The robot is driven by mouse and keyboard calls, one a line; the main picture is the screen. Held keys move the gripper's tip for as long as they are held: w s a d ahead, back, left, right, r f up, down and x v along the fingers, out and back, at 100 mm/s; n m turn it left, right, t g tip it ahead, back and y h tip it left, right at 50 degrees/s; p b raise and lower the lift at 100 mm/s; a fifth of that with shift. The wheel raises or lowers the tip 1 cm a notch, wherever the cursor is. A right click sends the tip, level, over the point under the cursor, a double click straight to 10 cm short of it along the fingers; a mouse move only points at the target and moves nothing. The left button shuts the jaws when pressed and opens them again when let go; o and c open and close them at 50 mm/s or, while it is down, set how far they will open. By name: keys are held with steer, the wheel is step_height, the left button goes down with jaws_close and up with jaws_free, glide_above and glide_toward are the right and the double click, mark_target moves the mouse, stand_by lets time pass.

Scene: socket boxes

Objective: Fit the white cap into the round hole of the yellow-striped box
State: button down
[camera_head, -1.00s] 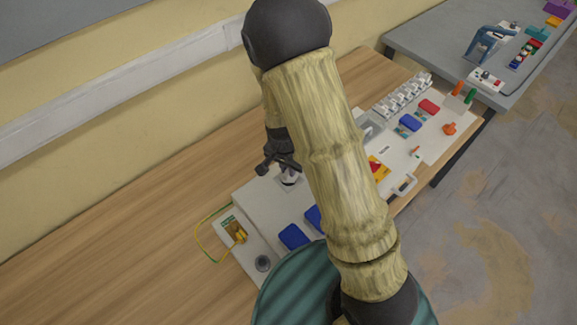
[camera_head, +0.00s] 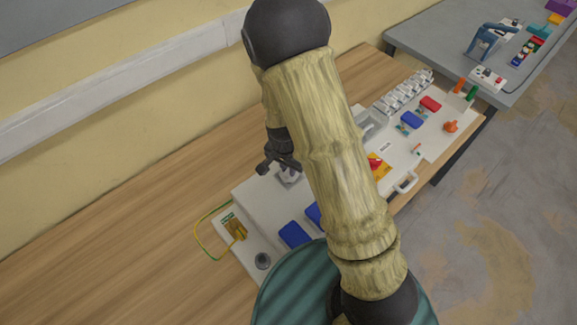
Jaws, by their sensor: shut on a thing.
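My gripper (camera_head: 280,167) is over the left part of the white panel on the wooden table, fingers pointing down. It is shut on a small pale thing (camera_head: 289,176), which looks like the white cap; the fingers partly cover it. The cap is at or just above a grey square spot on the panel; I cannot tell whether they touch. A box with a yellow connector (camera_head: 236,229) and a yellow-green wire is at the panel's left end. A dark grey round spot (camera_head: 263,261) is near it. I cannot make out yellow stripes or be sure which hole is the round one.
My arm hides the middle of the panel. Blue blocks (camera_head: 294,235), a red-and-yellow switch (camera_head: 377,167), a white handle (camera_head: 406,182) and an orange knob (camera_head: 450,126) stand on the panels. The wooden table (camera_head: 130,240) is bare at left. A grey table (camera_head: 425,40) is behind right.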

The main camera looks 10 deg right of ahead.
steer(key=shift+f+b, duration=0.35)
steer(key=shift+f, duration=0.1)
steer(key=c, duration=1.3)
jaws_free()
steer(key=shift+w+r, duration=0.1)
steer(key=shift+r, duration=0.4)
steer(key=r, duration=0.5)
steer(key=s+r, duration=0.1)
steer(key=r, duration=0.5)
steer(key=a+r, duration=0.1)
steer(key=r, duration=0.4)
steer(key=shift+s+a+r+b, duration=0.1)
steer(key=shift+s+r+b, duration=0.05)
steer(key=shift+s+b, duration=0.25)
